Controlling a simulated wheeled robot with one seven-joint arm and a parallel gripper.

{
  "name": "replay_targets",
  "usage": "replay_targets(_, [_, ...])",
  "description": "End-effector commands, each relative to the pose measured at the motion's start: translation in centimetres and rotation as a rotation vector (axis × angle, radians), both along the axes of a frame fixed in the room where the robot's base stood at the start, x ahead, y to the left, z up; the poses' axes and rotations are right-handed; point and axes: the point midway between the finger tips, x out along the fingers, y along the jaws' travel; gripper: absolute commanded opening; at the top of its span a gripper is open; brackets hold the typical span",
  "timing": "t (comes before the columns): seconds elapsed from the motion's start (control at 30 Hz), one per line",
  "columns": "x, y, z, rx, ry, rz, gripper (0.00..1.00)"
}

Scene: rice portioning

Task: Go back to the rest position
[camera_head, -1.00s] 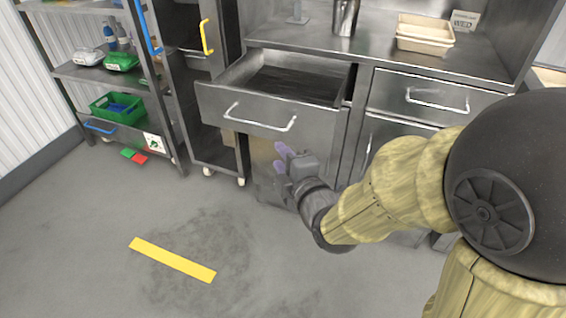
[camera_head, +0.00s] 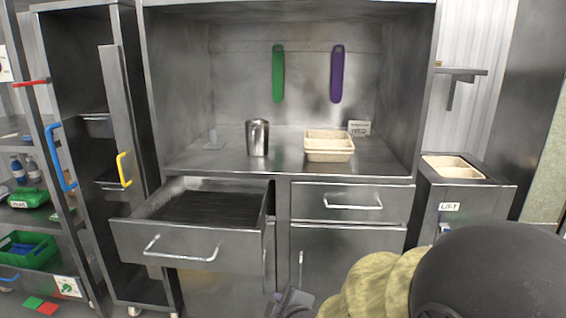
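My gripper (camera_head: 290,302) is at the bottom edge of the head view, low in front of the steel counter cabinet. Only a grey part of it shows beside my yellow arm cover, and its fingertips are cut off or hidden. The left drawer (camera_head: 190,238) of the cabinet is pulled open, up and to the left of my gripper. It looks empty, with a dark ribbed bottom.
The counter (camera_head: 230,165) carries a metal cup (camera_head: 257,138) and stacked beige trays (camera_head: 329,155). The right drawer (camera_head: 350,201) is shut. A tall cabinet's door (camera_head: 115,120) stands open. A lift box (camera_head: 462,205) stands right, shelves with a green crate (camera_head: 30,248) left.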

Motion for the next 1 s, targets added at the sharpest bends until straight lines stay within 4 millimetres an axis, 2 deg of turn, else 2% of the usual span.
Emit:
replay_targets(0.03, [-0.1, -2.1, -0.7, 0.031, 0.08, -0.091, 0.32])
replay_targets(0.2, [-2.1, -8.4, -3.3, 0.148, 0.363, -0.427, 0.32])
replay_targets(0.3, [-3.9, -11.2, -4.3, 0.212, 0.496, -0.615, 0.32])
replay_targets(0.43, [-6.2, -13.9, -5.1, 0.278, 0.631, -0.825, 0.32])
replay_targets(0.67, [-10.0, -17.1, -5.7, 0.368, 0.805, -1.139, 0.32])
replay_targets(1.0, [-10.2, -17.1, -0.2, 0.369, 0.813, -1.151, 0.32])
